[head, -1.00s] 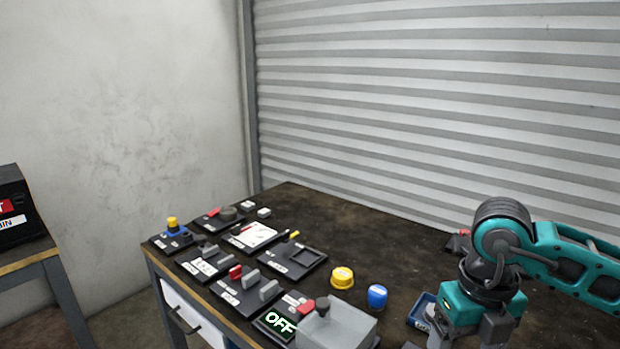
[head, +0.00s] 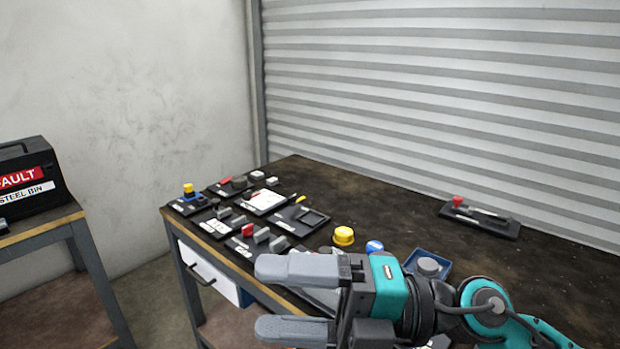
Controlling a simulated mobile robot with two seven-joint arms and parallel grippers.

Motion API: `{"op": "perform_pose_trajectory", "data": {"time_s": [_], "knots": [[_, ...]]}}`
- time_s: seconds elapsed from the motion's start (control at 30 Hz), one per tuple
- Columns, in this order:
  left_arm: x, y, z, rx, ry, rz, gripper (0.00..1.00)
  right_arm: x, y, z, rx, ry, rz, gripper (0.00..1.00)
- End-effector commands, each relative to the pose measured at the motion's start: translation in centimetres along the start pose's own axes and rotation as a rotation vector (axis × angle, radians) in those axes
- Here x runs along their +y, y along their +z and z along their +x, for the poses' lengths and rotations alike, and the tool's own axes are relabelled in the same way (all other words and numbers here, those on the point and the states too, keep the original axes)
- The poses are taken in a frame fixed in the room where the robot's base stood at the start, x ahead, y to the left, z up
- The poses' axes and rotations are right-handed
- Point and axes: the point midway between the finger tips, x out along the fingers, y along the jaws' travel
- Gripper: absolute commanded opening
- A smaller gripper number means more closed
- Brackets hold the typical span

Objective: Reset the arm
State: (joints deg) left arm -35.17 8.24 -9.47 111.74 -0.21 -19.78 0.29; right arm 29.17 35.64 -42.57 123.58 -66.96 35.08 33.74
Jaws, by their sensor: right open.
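My right gripper (head: 292,298) reaches in from the lower right, over the front edge of the table. Its two grey fingers point left and stand apart, with nothing seen between them. The teal and black wrist and arm (head: 400,300) of mine run to the lower right corner. The fingers and wrist hide part of the table's near side, including most of a grey box (head: 325,297). My left gripper does not show.
The dark table (head: 400,215) bears several black panels with switches (head: 215,228), a yellow cap (head: 343,236), a blue cap (head: 374,247), a blue tray (head: 443,256) and a black rack with a red knob (head: 480,218). The table's back middle is clear.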

Motion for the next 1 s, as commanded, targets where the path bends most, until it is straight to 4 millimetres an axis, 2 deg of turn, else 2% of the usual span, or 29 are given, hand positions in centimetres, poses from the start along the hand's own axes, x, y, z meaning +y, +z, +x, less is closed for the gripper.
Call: {"op": "perform_pose_trajectory", "data": {"time_s": [0.03,0.13,0.2,0.27,0.37,0.47,0.5,0.57,0.63,0.73,0.83,1.0], "knots": [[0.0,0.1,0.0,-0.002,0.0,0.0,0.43,1.6,0.6,0.0,-0.074,0.124,0.055,0.79],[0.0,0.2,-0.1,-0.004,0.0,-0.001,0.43,4.2,3.0,-1.6,-0.261,0.346,0.171,0.79],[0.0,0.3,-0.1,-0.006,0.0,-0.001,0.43,5.0,5.0,-3.5,-0.41,0.475,0.264,0.79],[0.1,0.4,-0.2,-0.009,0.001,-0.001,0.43,4.8,6.8,-5.6,-0.547,0.567,0.353,0.79],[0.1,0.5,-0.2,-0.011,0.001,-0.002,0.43,3.0,9.2,-9.6,-0.792,0.679,0.518,0.79],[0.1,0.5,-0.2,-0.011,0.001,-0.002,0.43,-0.8,10.4,-13.9,-1.045,0.738,0.702,0.79],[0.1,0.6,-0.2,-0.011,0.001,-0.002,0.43,-2.7,10.5,-15.6,-1.147,0.745,0.782,0.79],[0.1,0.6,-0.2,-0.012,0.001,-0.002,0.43,-6.0,10.0,-17.9,-1.298,0.737,0.905,0.79],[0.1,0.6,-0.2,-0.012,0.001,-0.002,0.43,-9.9,8.6,-20.4,-1.468,0.702,1.054,0.79],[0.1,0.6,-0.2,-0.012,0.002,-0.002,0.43,-14.9,5.4,-22.8,-1.666,0.615,1.252,0.79],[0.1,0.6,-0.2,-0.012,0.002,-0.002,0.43,-18.5,2.1,-24.1,-1.8,0.516,1.409,0.79],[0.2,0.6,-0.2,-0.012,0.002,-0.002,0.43,-22.3,-3.2,-25.1,-1.947,0.352,1.62,0.79]]}}
